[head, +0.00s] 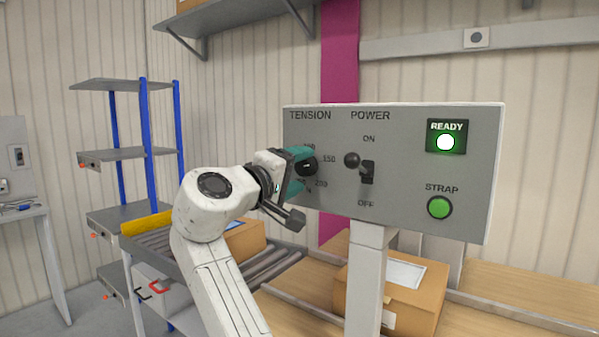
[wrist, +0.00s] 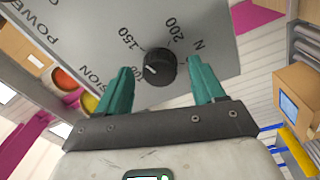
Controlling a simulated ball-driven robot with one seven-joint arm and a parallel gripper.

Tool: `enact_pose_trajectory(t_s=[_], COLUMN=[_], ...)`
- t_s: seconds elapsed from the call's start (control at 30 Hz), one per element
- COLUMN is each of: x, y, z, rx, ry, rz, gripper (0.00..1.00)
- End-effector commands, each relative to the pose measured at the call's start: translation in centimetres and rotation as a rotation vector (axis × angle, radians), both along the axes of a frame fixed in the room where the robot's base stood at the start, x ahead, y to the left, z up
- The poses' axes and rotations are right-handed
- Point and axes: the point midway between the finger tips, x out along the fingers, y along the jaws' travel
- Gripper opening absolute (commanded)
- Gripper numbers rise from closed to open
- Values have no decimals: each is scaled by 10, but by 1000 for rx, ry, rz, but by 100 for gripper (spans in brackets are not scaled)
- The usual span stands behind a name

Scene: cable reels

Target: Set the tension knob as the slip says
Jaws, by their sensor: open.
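The black tension knob (head: 307,167) is on the left of a grey control panel (head: 412,225), with numbers around it. In the wrist view the knob (wrist: 159,67) sits between the teal fingers of my open gripper (wrist: 160,87), with gaps on both sides. Its white mark seems to point toward the 100 side; 150, 200 and N are readable. In the head view my gripper (head: 300,170) is at the panel's left edge and partly covers the dial. No readable slip shows; a box (head: 421,315) below carries a white label (head: 404,274), too small to read.
Right of the knob are the power lever (head: 367,172), the lit READY lamp (head: 445,142) and the green STRAP button (head: 439,207). A grey post (head: 365,280) stands under the panel. A roller conveyor (head: 275,264) with a cardboard box (head: 245,240) and blue-post shelves (head: 147,145) are left.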

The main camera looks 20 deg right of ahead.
Motion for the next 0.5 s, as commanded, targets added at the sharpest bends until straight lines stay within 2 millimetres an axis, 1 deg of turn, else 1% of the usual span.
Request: enact_pose_trajectory(t_s=[0.3,0.4,0.5], x=[-35,-46,-53], y=[49,62,71], z=[-5,-5,-6], rx=[1,0,0], ry=[0,0,1], rz=[4,3,1], gripper=[68,68,68])
